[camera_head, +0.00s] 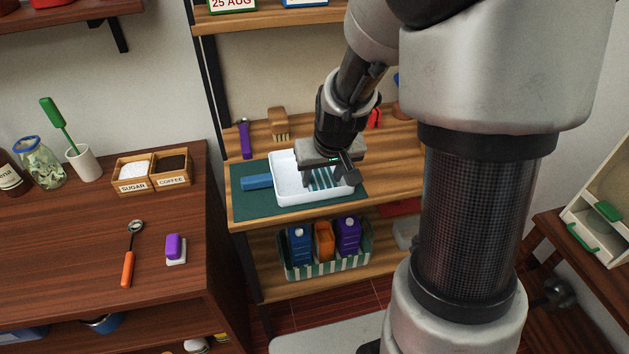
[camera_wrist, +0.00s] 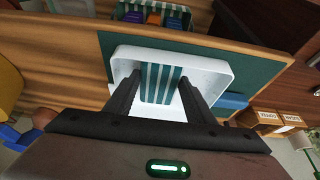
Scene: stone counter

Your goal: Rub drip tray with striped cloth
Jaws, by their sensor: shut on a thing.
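The drip tray (camera_head: 287,189) is a shallow white tray with raised walls, lying on a dark green mat (camera_head: 240,207) on the wooden shelf. It also shows in the wrist view (camera_wrist: 218,74). The striped cloth (camera_head: 318,180), teal and white, is inside the tray, partly hidden by my gripper. In the wrist view the cloth (camera_wrist: 160,84) lies between my two fingers. My gripper (camera_head: 331,180) points down into the tray and is shut on the cloth. Whether the cloth touches the tray floor cannot be told for sure.
A blue block (camera_head: 257,181) sits against the tray's left side. A purple-handled tool (camera_head: 244,139) and a wooden brush (camera_head: 279,124) are behind the tray. A striped basket with cartons (camera_head: 322,266) is on the shelf below. A dark wooden counter stands at left.

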